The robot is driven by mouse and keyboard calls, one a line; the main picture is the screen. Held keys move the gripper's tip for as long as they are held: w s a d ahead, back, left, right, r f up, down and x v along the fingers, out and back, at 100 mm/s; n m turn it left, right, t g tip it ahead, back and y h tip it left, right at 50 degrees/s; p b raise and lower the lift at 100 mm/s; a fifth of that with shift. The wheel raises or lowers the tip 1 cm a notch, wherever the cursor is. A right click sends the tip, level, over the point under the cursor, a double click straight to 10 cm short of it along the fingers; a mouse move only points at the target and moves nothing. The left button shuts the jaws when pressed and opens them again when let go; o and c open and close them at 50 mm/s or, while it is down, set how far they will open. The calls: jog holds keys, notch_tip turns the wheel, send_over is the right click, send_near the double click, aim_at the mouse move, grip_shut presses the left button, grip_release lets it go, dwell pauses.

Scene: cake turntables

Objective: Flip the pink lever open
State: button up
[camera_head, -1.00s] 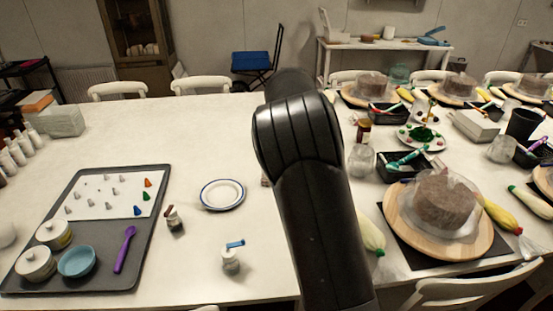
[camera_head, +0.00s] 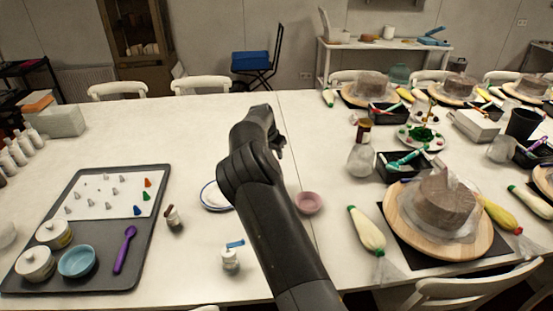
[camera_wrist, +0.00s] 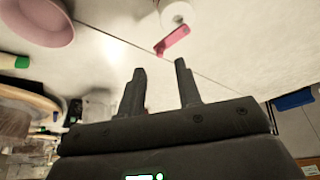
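In the wrist view the pink lever (camera_wrist: 173,41) juts out from a small white round container (camera_wrist: 176,14) near the top edge. My gripper (camera_wrist: 160,66) is open, with its two fingers apart and nothing between them. In the picture the lever lies just beyond the fingertips, a little above the gap; no contact shows. In the head view my gripper (camera_head: 279,146) is over the middle of the table, partly hidden by my arm. The pink lever and its container cannot be made out there.
A pink bowl (camera_head: 308,203) sits right of my arm; it also shows in the wrist view (camera_wrist: 40,18). A white plate (camera_head: 213,196) is partly behind my arm. A white jar with a blue lever (camera_head: 231,258) stands at the front. A piping bag (camera_head: 366,229) lies to the right.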

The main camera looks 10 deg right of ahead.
jog(key=shift+x, duration=2)
jog(key=shift+c, duration=0.3)
grip_shut()
